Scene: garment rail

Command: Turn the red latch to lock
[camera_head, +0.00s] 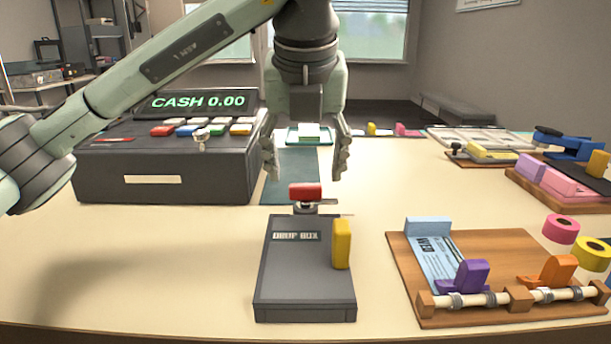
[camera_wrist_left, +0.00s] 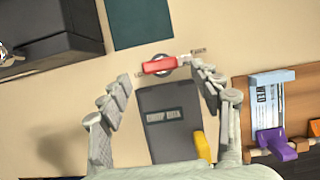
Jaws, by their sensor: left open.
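The red latch (camera_head: 305,191) sits on a round metal mount at the back edge of the dark grey drop box (camera_head: 290,262). In the left wrist view the red latch (camera_wrist_left: 160,65) lies roughly crosswise beyond the box's far end. My left gripper (camera_head: 306,172) points down above the latch, its fingers spread on either side and apart from it. In the left wrist view my left gripper (camera_wrist_left: 168,75) is open and empty, with the latch near the gap between its fingertips. A yellow block (camera_head: 341,244) stands on the box's right side. My right gripper is in neither view.
A cash register (camera_head: 165,190) stands at the left behind my arm. A wooden board (camera_head: 405,262) with purple and orange clips is at the right, near pink and yellow tape rolls (camera_head: 560,229). The table left of the box is clear.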

